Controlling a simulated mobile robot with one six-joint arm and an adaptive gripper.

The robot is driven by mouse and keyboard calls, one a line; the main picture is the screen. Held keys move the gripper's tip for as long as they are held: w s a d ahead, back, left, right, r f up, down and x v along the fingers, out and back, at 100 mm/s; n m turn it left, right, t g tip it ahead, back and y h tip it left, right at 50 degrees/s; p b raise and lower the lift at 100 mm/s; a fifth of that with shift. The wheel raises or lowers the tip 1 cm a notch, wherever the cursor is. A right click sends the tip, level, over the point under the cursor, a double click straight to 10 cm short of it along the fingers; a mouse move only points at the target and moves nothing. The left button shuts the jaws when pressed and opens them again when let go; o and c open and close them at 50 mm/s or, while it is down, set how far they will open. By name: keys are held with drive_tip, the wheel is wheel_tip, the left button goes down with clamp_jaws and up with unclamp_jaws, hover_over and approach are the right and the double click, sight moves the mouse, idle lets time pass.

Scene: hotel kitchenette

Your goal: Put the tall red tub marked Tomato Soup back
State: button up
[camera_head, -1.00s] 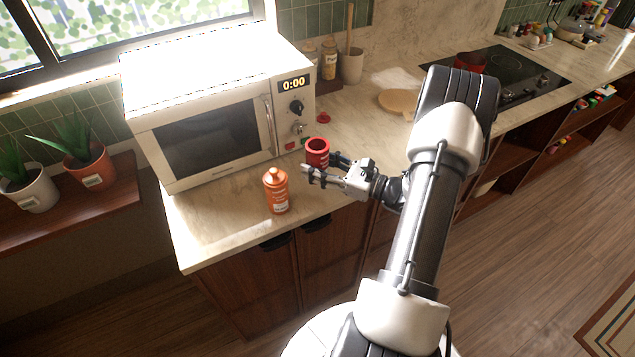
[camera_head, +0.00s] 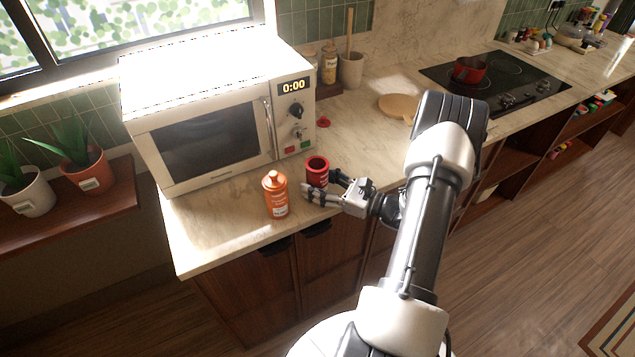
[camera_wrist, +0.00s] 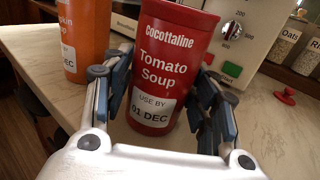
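The red Tomato Soup tub (camera_head: 317,172) is at the counter's front, to the right of the orange bottle-shaped tub. In the wrist view the red tub (camera_wrist: 166,75) fills the middle, its label facing my gripper (camera_wrist: 165,105). Its "USE BY 01 DEC" sticker is readable. The blue finger pads lie along both sides of the tub and look shut on it. My gripper (camera_head: 326,186) also shows in the head view, reaching in from the right. The tub's base looks at or very near the counter; exact contact cannot be told.
The orange tub (camera_head: 275,196) stands close on the left. The microwave (camera_head: 218,130) is behind. A round wooden board (camera_head: 398,106), utensil crock (camera_head: 351,70) and spice jar (camera_head: 329,66) are farther back. A red pot (camera_head: 470,69) sits on the cooktop (camera_head: 500,78).

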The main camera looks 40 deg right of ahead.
drive_tip(key=shift+o, duration=1.1)
drive_tip(key=shift+r, duration=0.15)
drive_tip(key=shift+s+d, duration=0.15)
drive_tip(key=shift+s, duration=0.1)
drive_tip(key=p+v, duration=0.2)
drive_tip(key=v, duration=0.9)
drive_tip(key=shift+s, duration=0.25)
drive_tip(key=shift+w, duration=0.1)
